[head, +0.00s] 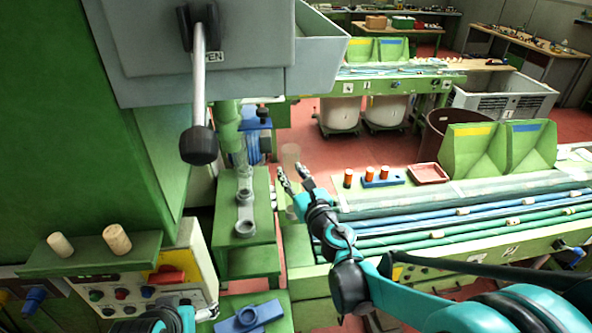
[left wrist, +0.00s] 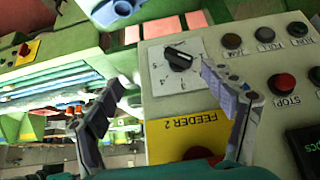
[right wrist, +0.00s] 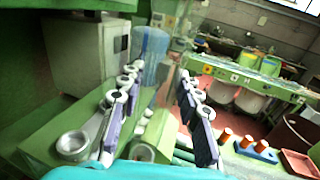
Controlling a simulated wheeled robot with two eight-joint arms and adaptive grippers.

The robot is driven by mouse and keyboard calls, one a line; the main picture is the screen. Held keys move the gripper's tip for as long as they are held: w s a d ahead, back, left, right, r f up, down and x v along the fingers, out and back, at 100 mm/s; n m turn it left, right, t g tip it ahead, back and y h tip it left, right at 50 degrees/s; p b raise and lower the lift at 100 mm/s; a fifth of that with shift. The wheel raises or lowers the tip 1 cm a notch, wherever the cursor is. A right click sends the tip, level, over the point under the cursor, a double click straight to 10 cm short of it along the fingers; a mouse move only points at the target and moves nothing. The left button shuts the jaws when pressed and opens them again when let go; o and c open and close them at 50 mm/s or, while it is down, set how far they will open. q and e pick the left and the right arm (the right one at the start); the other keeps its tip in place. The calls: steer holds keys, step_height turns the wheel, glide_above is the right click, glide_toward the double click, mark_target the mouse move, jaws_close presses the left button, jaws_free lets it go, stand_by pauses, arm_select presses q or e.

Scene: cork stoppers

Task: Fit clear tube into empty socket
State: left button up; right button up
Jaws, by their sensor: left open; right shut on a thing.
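My right gripper (head: 293,178) is shut on a clear tube (head: 290,156), held upright to the right of the narrow green stand. In the right wrist view, a see-through tube (right wrist: 150,58) shows beyond the fingers (right wrist: 158,95). A grey ring-shaped socket (head: 245,229) sits empty at the near end of the stand, apart from the tube; it also shows in the right wrist view (right wrist: 73,145). Another grey socket (head: 244,196) is behind it. My left gripper (left wrist: 160,80) is open and empty in front of a control panel with a black selector knob (left wrist: 178,57).
Two corks (head: 116,238) stand on a green shelf at the left. A lever (head: 198,90) hangs above the stand. Orange-topped pieces stand in a blue holder (head: 381,181) beside a red tray (head: 428,173). A blue part (head: 248,318) lies at the bottom.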

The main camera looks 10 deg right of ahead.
steer(key=a+f+b, duration=0.1)
steer(key=a, duration=1.3)
steer(key=shift+a+f, duration=0.15)
steer(key=shift+a, duration=0.1)
stand_by(0.7)
steer(key=shift+f+b, duration=1.4)
steer(key=shift+b, duration=0.15)
stand_by(1.6)
steer(key=o, duration=1.2)
steer(key=shift+o, duration=0.2)
steer(key=v, duration=1.2)
